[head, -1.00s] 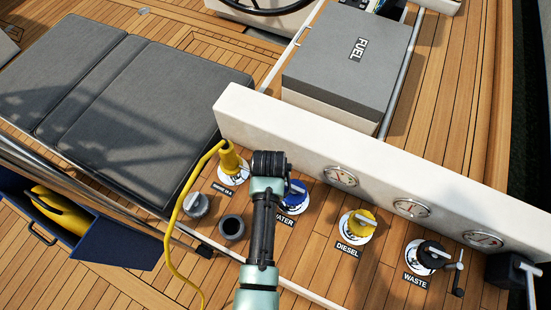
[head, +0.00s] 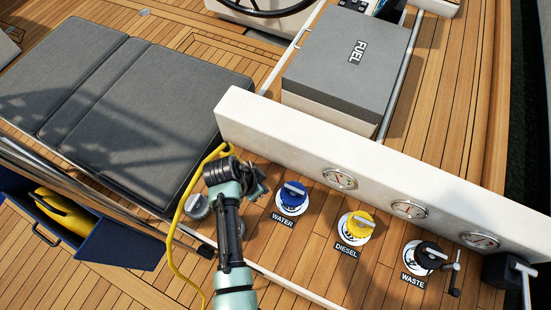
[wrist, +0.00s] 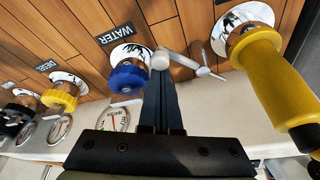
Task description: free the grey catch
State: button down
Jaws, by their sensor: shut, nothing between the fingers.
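A small pale grey lever with a rounded end, which looks like the grey catch (wrist: 203,70), shows in the wrist view between the blue cap and the yellow plug (wrist: 263,65). The plug sits on a shiny round deck plate (wrist: 235,22). My gripper (wrist: 162,82) is shut and empty, its dark fingertips just below the lever's rounded end; I cannot tell whether they touch. In the head view my gripper (head: 258,184) is left of the blue water cap (head: 292,194). My wrist hides most of the plug and the catch there.
A yellow diesel cap (head: 358,225) and a black waste cap (head: 430,254) with a crank stand to the right. A white coaming with gauges (head: 341,178) runs behind the caps. The yellow cable (head: 170,250) hangs left of my arm. A grey round fitting (head: 196,205) is beside it.

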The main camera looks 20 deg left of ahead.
jog(key=m, duration=0.1)
jog(key=s+a+m+h+b, duration=0.1)
jog(key=m, duration=0.1)
jog(key=a+m+g, duration=0.1)
jog(key=m, duration=0.1)
jog(key=shift+s+a, duration=0.15)
jog(key=shift+s, duration=0.15)
jog(key=shift+w+b, duration=0.1)
jog(key=shift+b, duration=0.25)
jog(key=shift+w+a+b, duration=0.15)
jog(key=shift+w+b, duration=0.3)
jog(key=shift+w, duration=0.25)
